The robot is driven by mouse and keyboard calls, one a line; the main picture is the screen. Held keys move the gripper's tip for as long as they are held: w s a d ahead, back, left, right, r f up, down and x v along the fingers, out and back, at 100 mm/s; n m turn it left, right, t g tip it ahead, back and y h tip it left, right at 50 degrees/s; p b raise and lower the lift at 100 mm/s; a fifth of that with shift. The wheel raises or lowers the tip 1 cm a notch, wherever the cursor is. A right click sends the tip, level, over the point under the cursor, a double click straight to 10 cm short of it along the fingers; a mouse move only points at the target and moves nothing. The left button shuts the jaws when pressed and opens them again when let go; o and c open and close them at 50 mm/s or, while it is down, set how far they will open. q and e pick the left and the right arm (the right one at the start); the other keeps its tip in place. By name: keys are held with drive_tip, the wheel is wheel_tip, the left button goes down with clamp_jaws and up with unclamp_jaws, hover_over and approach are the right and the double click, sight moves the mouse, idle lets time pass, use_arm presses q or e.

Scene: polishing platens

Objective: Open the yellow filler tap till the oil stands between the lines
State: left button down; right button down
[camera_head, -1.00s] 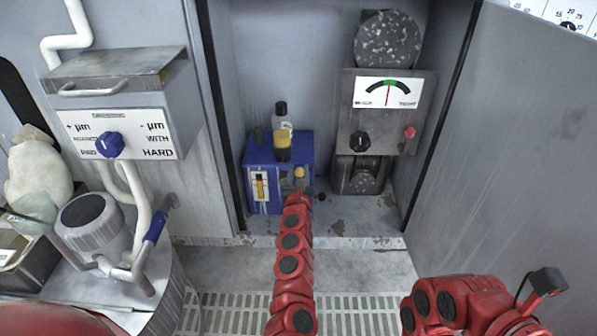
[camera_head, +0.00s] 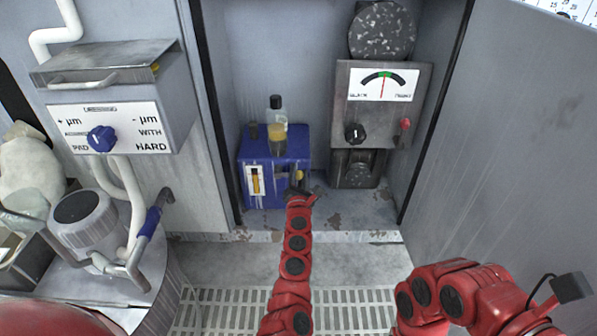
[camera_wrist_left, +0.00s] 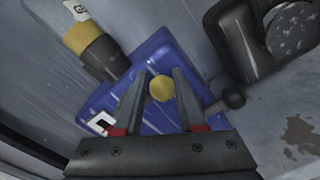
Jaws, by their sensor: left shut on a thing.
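The blue oil box (camera_head: 262,155) stands on the cabinet floor, with a sight window (camera_head: 255,181) on its front. The window shows a yellow strip; its lines and the exact oil level are too small to read. My left gripper (camera_head: 297,186) is at the box's front right. In the left wrist view its fingers (camera_wrist_left: 160,84) are shut on the round yellow filler tap (camera_wrist_left: 162,88), one on each side. An oil bottle (camera_head: 278,130) with a black cap and yellow contents stands upright on the box. My right arm is at lower right; its gripper is out of frame.
A black ball knob (camera_wrist_left: 232,99) sits close to the right finger. A gauge panel (camera_head: 378,105) with a black knob and red button is right of the box. Cabinet walls enclose both sides. Left are a polishing-pad panel (camera_head: 110,130) and a grey drum.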

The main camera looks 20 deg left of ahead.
use_arm(q)
drive_tip(key=shift+s+a+f+m, duration=0.15)
drive_tip(key=shift+a+f+m, duration=0.15)
drive_tip(key=shift+a+f, duration=0.1)
drive_tip(key=c, duration=0.7)
unclamp_jaws()
drive_tip(key=shift+a, duration=0.1)
drive_tip(key=shift+o, duration=1.3)
use_arm(e)
drive_tip(key=shift+a, duration=0.1)
use_arm(q)
drive_tip(key=shift+d+r, duration=0.1)
drive_tip(key=shift+d, duration=0.1)
